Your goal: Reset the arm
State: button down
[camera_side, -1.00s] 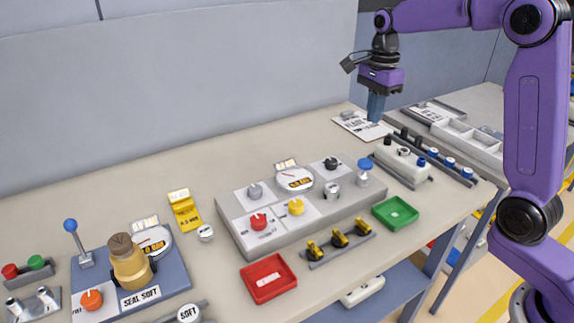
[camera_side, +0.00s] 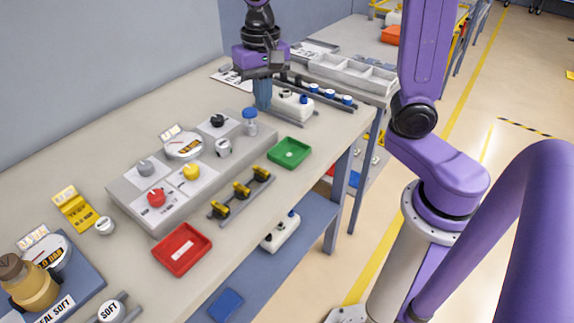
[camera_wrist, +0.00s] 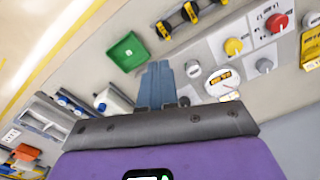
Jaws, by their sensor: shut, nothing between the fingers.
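My gripper (camera_side: 263,94) is purple with blue-grey fingers. In the side view it hangs pointing down above the far part of the bench, beside the white block (camera_side: 292,103) with dark and blue caps. In the wrist view the fingers of my gripper (camera_wrist: 157,72) are together with nothing between them. The bench top behind them is in view, with the green tray (camera_wrist: 128,51) just left of the fingertips. No object is held.
The grey panel (camera_side: 130,192) with red and yellow knobs and a gauge stands mid-bench. Green tray (camera_side: 289,153), red tray (camera_side: 182,250) and yellow-clip rack (camera_side: 240,192) sit along the front edge.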

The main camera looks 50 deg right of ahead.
jog(key=s+d+f+n, duration=0.1)
jog(key=s+f+n, duration=0.1)
jog(key=s+n, duration=0.6)
jog(key=s+d+f+n, duration=0.1)
jog(key=s+f+n, duration=0.2)
jog(key=s+n, duration=0.6)
jog(key=s, duration=0.4)
jog(key=shift+s+d, duration=0.35)
jog(key=shift+s, duration=0.05)
